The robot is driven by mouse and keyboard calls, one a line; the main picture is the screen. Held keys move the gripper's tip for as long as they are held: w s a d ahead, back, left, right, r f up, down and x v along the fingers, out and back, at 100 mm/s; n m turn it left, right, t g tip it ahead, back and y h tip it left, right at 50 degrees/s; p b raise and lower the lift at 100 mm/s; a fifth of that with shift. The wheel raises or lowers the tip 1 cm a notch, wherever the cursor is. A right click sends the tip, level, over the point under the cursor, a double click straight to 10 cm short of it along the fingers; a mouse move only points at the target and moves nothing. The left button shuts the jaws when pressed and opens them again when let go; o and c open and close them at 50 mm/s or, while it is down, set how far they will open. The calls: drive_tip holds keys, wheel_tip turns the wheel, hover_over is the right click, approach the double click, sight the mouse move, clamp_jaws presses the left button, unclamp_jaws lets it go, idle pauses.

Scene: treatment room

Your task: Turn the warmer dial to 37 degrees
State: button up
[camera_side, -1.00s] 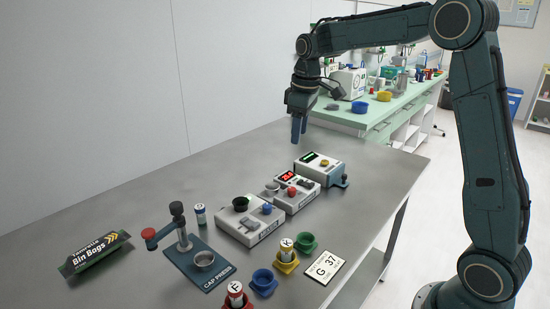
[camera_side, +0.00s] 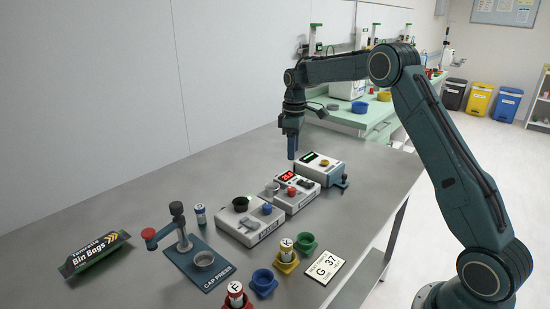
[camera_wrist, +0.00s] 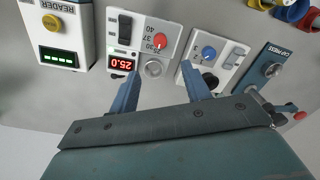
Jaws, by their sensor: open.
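The warmer (camera_side: 297,194) is the white box in the middle of the row of devices. Its red display (camera_side: 286,176) reads 25.0 in the wrist view (camera_wrist: 122,63). Its red dial (camera_side: 291,191) shows in the wrist view (camera_wrist: 160,41) beside the marks 25, 30, 37 and 40; where it points is too small to tell. A black switch (camera_wrist: 125,28) and a round metal well (camera_wrist: 153,68) are on the same box. My gripper (camera_side: 292,158) is open and empty, pointing down above the back of the warmer, clear of the dial.
The reader (camera_side: 320,167) stands right of the warmer, and a white box with a blue knob (camera_side: 267,208) stands left. A cap press (camera_side: 203,262), coloured cups and a card reading G 37 (camera_side: 325,267) are nearer the front. The table's back left is clear.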

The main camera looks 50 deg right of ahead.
sight(291, 189)
drive_tip(key=f, duration=1.3)
drive_tip(key=shift+s+a+f, duration=0.15)
drive_tip(key=shift+a+f, duration=0.05)
drive_tip(key=shift+f, duration=0.05)
drive_tip(key=shift+c, duration=0.5)
drive_tip(key=c, duration=0.9)
